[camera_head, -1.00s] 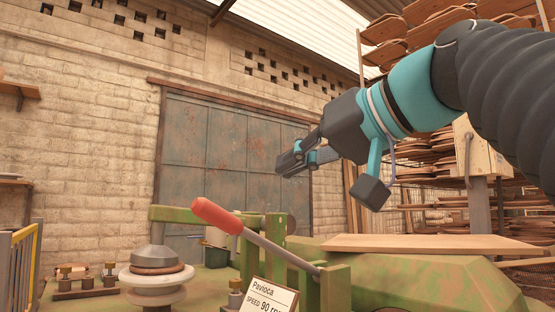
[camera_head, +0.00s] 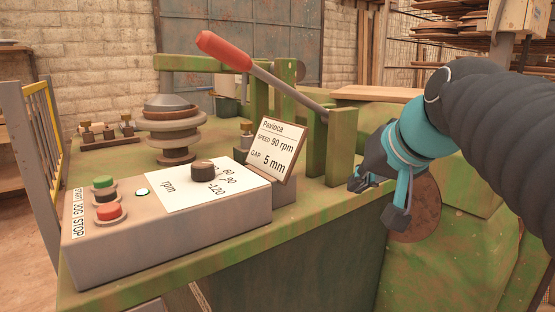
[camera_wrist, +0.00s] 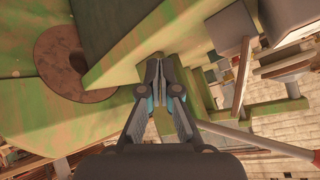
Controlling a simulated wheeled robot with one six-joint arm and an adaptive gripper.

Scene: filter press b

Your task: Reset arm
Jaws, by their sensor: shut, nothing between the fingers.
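My gripper (camera_head: 362,180) is at the right in the head view, beside the front right edge of the green machine (camera_head: 330,215). It is shut and empty, its fingers pointing left. In the wrist view my gripper (camera_wrist: 157,72) shows its two fingers together, with green machine surfaces behind them. The red-handled lever (camera_head: 225,50) slants down to a green bracket left of my gripper. Part of a rusty round disc (camera_head: 418,212) shows behind and below my wrist. In the wrist view the disc (camera_wrist: 60,65) lies at the upper left, apart from the fingers.
A control box (camera_head: 170,235) with buttons and an rpm dial stands at the front left. A sign (camera_head: 275,148) reads "Pavioca", 90 rpm, 5 mm. Stacked discs (camera_head: 172,125) stand behind the box. A yellow railing (camera_head: 48,120) is at the left, a loaded rack (camera_head: 450,35) behind right.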

